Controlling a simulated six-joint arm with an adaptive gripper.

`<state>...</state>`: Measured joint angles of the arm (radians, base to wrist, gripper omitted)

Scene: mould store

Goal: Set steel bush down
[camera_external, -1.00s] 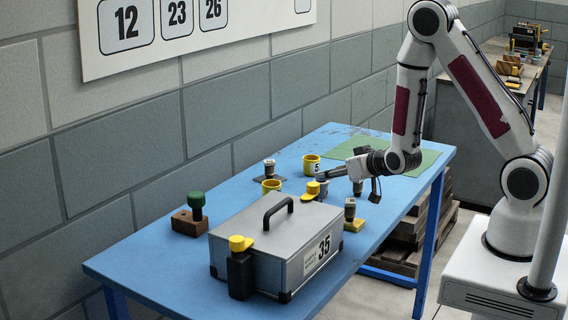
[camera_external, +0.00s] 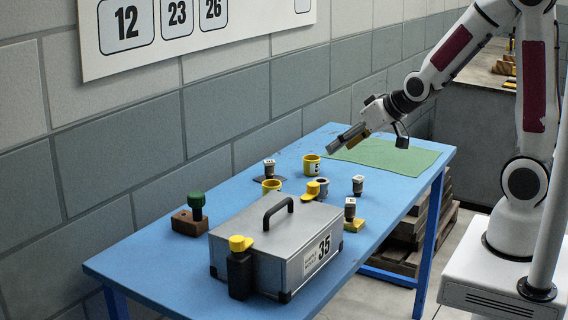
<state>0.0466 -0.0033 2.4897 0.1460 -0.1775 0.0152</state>
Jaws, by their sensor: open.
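A small grey cylinder that looks like the steel bush (camera_external: 323,185) stands on the blue table (camera_external: 150,262), just behind the case and close beside a yellow-topped piece (camera_external: 310,190). Whether the two touch, I cannot tell. My gripper (camera_external: 331,149) is raised above the far part of the table, near the left edge of the green mat, with its fingers pointing left and down. It is open, with nothing visible between the fingers, and is well clear of the bush.
A grey case (camera_external: 255,245) with a handle fills the near table. Yellow cups (camera_external: 311,165) (camera_external: 271,186) and small dark posts with pale tops (camera_external: 358,185) (camera_external: 350,210) stand around the bush. A green knob on a brown block (camera_external: 195,212) is left.

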